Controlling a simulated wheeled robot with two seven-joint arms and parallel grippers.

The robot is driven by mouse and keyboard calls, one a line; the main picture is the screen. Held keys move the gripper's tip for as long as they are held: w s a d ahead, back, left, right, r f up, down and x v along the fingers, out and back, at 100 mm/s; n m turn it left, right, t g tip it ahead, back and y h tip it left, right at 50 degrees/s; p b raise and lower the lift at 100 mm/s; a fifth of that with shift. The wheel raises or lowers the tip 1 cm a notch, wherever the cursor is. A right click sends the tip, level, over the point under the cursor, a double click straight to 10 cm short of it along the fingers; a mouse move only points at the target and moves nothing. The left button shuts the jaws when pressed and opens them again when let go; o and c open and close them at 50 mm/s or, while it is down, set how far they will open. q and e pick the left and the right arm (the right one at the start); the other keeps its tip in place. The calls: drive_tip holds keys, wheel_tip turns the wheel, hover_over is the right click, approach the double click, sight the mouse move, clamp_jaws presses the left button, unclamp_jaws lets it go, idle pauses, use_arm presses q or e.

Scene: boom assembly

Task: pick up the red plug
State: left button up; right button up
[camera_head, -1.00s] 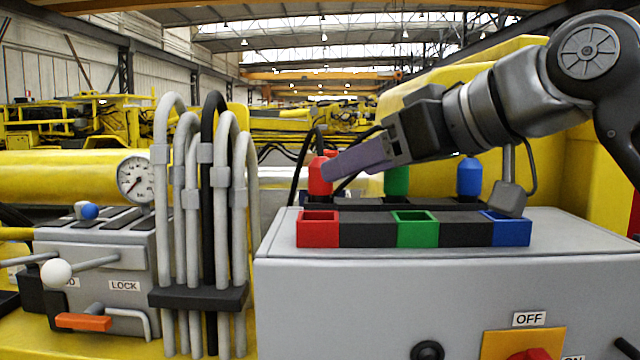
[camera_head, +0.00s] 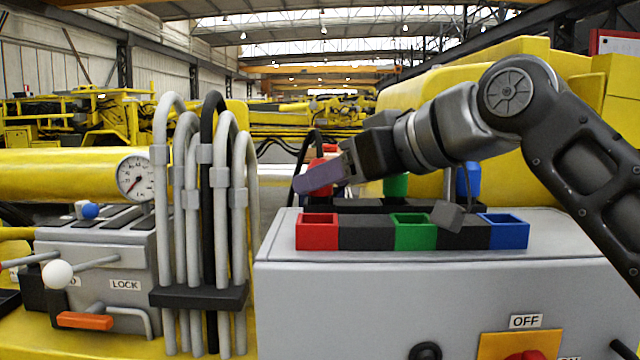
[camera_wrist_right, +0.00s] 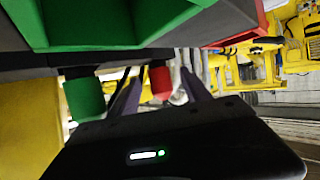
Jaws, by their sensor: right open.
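The red plug (camera_head: 318,163) stands upright at the left end of the dark rack behind the sockets. My right gripper (camera_head: 308,182) covers much of it in the head view. In the right wrist view the red plug (camera_wrist_right: 160,82) shows between the two purple fingers (camera_wrist_right: 158,92) of my right gripper, which are apart. I cannot tell whether either finger touches it. My left gripper is not in view.
A green plug (camera_head: 396,186) and a blue plug (camera_head: 469,180) stand right of the red one. In front are a red socket (camera_head: 317,243), a green socket (camera_head: 413,243) and a blue socket (camera_head: 508,243). Grey hoses (camera_head: 222,250) rise at the left.

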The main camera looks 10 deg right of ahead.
drive_tip(key=shift+c, duration=0.2)
clamp_jaws()
idle(0.6)
